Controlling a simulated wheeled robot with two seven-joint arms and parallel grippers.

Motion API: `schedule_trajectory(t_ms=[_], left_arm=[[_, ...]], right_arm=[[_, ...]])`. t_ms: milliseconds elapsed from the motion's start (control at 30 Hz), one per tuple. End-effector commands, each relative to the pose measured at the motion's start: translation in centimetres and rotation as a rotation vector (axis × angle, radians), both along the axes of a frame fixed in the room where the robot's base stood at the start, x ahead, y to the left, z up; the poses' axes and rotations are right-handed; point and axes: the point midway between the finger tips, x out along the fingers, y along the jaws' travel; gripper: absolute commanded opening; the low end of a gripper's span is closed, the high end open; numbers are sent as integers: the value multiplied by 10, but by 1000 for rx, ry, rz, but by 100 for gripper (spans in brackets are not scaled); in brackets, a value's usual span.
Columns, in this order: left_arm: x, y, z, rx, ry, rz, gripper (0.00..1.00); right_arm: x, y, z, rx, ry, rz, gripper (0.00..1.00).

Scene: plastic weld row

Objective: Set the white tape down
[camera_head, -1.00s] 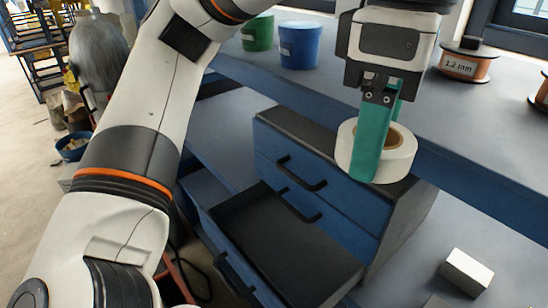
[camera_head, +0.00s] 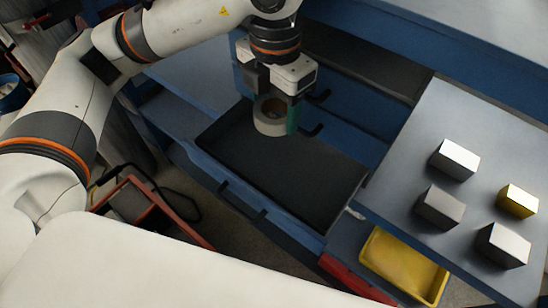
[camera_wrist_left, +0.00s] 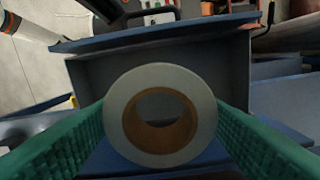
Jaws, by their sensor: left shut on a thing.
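The white tape (camera_head: 268,126) is a thick roll with a brown core. My left gripper (camera_head: 285,117) has green fingers and is shut on the tape, holding it over the open drawer (camera_head: 275,175). In the left wrist view the tape (camera_wrist_left: 160,72) sits between the two green fingers (camera_wrist_left: 160,115), with the drawer's dark inside behind it. The drawer looks empty. I cannot tell whether the tape touches anything below it. My right gripper is not in view.
A grey bench top (camera_head: 430,125) at right carries several small blocks, one of them yellow (camera_head: 518,200). A yellow bin (camera_head: 403,268) sits below it. Closed blue drawer fronts with black handles stand behind the open drawer. A red frame (camera_head: 150,205) stands on the floor at left.

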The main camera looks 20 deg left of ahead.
Motion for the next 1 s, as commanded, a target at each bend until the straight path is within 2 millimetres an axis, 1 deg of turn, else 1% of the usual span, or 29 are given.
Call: schedule_trajectory(t_ms=[33,200,300,400,500,667,800,900,1000], left_arm=[[-1,1,-13,2,7,1,41],[-1,1,-58,2,6,1,41],[-2,1,-84,2,7,1,41],[-1,1,-106,2,5,0,41],[-1,0,-120,1,2,0,41],[0,0,-133,0,1,0,41],[-1,0,-154,1,4,1,41],[0,0,-166,0,1,-1,41],[0,0,-170,0,0,-2,41]], right_arm=[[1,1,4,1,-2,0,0],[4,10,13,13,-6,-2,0],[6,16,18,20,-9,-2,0],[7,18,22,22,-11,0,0],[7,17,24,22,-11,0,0],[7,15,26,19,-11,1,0],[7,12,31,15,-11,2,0],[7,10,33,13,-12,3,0],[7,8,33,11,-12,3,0]])
